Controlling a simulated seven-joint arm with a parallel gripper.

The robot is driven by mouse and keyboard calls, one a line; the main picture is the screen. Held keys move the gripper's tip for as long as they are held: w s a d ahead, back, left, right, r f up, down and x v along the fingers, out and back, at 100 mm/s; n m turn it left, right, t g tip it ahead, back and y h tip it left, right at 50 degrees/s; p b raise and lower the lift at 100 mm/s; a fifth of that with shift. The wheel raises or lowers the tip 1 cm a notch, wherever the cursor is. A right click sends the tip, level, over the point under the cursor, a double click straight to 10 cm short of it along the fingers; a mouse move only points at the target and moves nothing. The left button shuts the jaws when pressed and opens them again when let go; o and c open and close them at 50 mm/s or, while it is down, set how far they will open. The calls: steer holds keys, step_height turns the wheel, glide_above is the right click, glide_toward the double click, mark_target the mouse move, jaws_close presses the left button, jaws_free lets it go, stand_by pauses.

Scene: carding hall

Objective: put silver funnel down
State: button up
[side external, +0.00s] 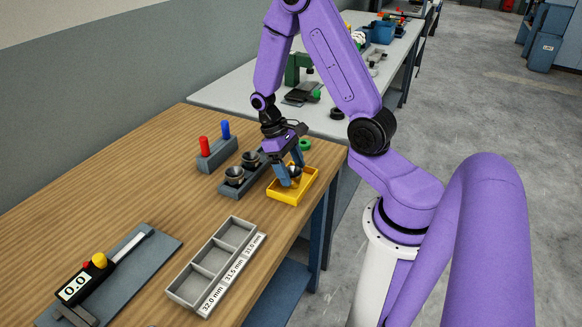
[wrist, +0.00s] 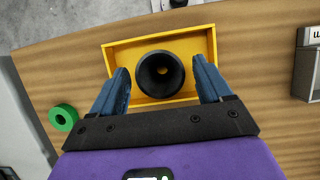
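A dark metallic funnel (side external: 295,173) is in the yellow tray (side external: 291,197), near its middle. In the wrist view the funnel (wrist: 160,92) shows from above, its round rim facing the camera and a small hole at its centre. My gripper (side external: 292,176) is lowered over the yellow tray, its blue fingers on either side of the funnel. In the wrist view a gap shows between each finger and the rim, so my gripper (wrist: 160,68) looks open. The funnel's lower part is hidden.
A grey rack (side external: 232,193) with two similar funnels stands left of the yellow tray. A holder with red and blue pegs (side external: 217,154), a green ring (side external: 305,144), a labelled three-compartment tray (side external: 215,262) and a digital gauge (side external: 75,288) share the wooden bench. Bare wood lies at left.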

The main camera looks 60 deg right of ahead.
steer(key=shift+r, duration=0.15)
steer(key=v, duration=1.2)
steer(key=s+a+r+n+t+h, duration=0.1)
steer(key=s+a+r+n+t, duration=0.25)
steer(key=s+a+n, duration=0.9)
steer(key=s+a+t+y, duration=0.1)
steer(key=s+a, duration=0.3)
steer(key=s, duration=0.2)
steer(key=shift+s+a, duration=0.15)
steer(key=shift+s, duration=0.25)
stand_by(0.3)
